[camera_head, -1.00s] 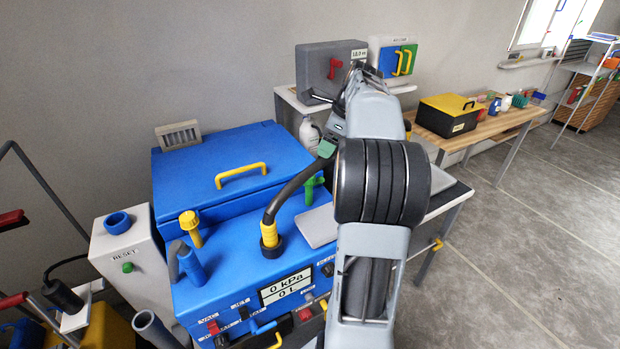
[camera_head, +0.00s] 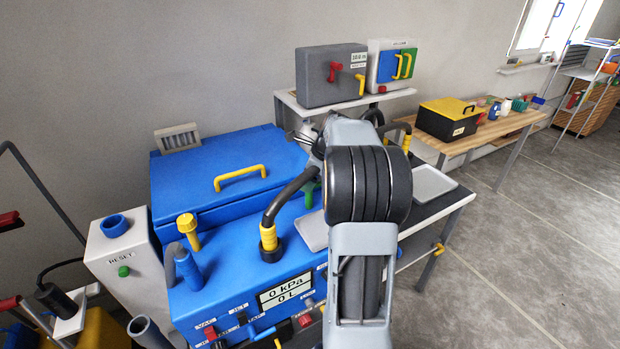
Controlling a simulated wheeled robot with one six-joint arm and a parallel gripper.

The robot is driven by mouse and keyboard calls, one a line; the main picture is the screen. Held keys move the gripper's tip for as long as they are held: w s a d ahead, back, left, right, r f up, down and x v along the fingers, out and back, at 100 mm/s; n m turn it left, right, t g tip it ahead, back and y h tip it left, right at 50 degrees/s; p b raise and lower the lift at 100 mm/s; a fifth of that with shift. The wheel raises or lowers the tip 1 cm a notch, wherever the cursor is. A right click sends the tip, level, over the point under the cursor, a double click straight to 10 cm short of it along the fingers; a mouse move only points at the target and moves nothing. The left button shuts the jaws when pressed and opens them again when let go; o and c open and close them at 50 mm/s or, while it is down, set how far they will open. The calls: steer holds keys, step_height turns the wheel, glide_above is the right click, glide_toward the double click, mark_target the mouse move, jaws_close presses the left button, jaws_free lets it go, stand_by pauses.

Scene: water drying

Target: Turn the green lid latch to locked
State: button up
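The green latch (camera_head: 309,196) is a small upright handle near the right end of the blue machine, beside the blue lid (camera_head: 215,160). The lid is down and has a yellow handle (camera_head: 240,175). Only part of the latch shows, as my arm and a dark hose are close in front of it; I cannot tell its turned position. My gripper (camera_head: 297,137) is partly hidden behind my arm, past the lid's right rear corner. It appears above and apart from the latch. Its fingers are too small and covered to tell open from shut.
A black hose with a yellow collar (camera_head: 268,238) rises from the machine's top beside the latch. A yellow knob (camera_head: 187,228) stands to the left. A grey box (camera_head: 330,75) sits on a shelf behind. A grey tray (camera_head: 433,183) lies on the bench at right.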

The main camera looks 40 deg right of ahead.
steer(key=shift+c, duration=0.5)
steer(key=c, duration=0.8)
steer(key=shift+c, duration=0.2)
